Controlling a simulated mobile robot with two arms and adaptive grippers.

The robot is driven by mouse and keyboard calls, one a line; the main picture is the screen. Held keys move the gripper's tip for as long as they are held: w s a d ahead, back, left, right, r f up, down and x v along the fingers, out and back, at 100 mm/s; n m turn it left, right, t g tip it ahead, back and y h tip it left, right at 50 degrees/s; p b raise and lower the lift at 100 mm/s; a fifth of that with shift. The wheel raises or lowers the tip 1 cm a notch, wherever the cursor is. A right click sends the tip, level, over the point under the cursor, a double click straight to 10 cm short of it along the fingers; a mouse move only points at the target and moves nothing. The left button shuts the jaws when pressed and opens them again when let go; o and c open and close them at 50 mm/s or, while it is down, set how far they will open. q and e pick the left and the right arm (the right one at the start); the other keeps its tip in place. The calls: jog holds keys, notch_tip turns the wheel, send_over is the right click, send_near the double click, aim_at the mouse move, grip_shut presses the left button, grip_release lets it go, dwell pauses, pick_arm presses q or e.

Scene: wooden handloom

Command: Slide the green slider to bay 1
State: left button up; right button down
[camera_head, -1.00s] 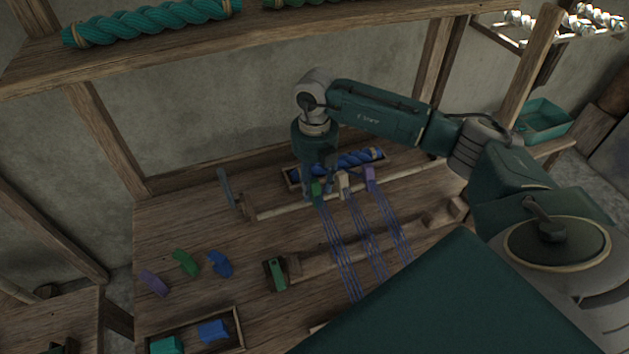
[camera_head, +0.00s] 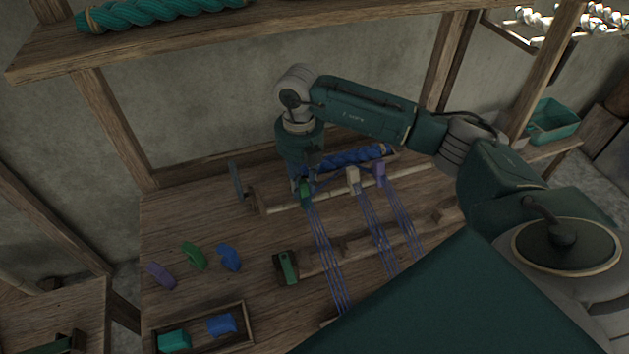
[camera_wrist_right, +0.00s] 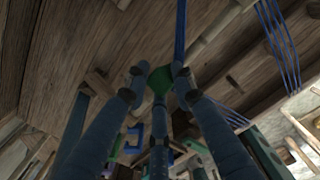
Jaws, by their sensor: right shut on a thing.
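The green slider (camera_head: 305,194) sits on the wooden rail (camera_head: 276,205), toward its left end. My right gripper (camera_head: 303,180) reaches down from above and is shut on it. In the right wrist view the green slider (camera_wrist_right: 160,80) shows between the fingertips of my right gripper (camera_wrist_right: 158,86), partly covered by them. A bundle of blue threads (camera_head: 326,255) runs forward from the green slider. A cream slider (camera_head: 353,180) and a purple slider (camera_head: 379,174) sit farther right on the rail, apart from the green one. No bay numbers are readable. My left gripper is not in view.
A blue yarn roll (camera_head: 350,158) lies behind the rail. A thin upright piece (camera_head: 237,181) stands by the rail's left end. Purple, green and blue curved pieces (camera_head: 229,257) lie at left. A green-topped block (camera_head: 287,267) and a tray (camera_head: 248,326) are nearer the front.

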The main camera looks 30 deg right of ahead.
aim_at(305, 182)
jog(key=shift+s+d, duration=0.15)
jog(key=shift+d, duration=0.15)
jog(key=c, duration=1.5)
grip_release()
jog(key=shift+s+d, duration=0.1)
jog(key=shift+d, duration=0.1)
jog(key=shift+o, duration=0.2)
jog(key=shift+a, duration=0.2)
notch_tip(305, 182, up, 12)
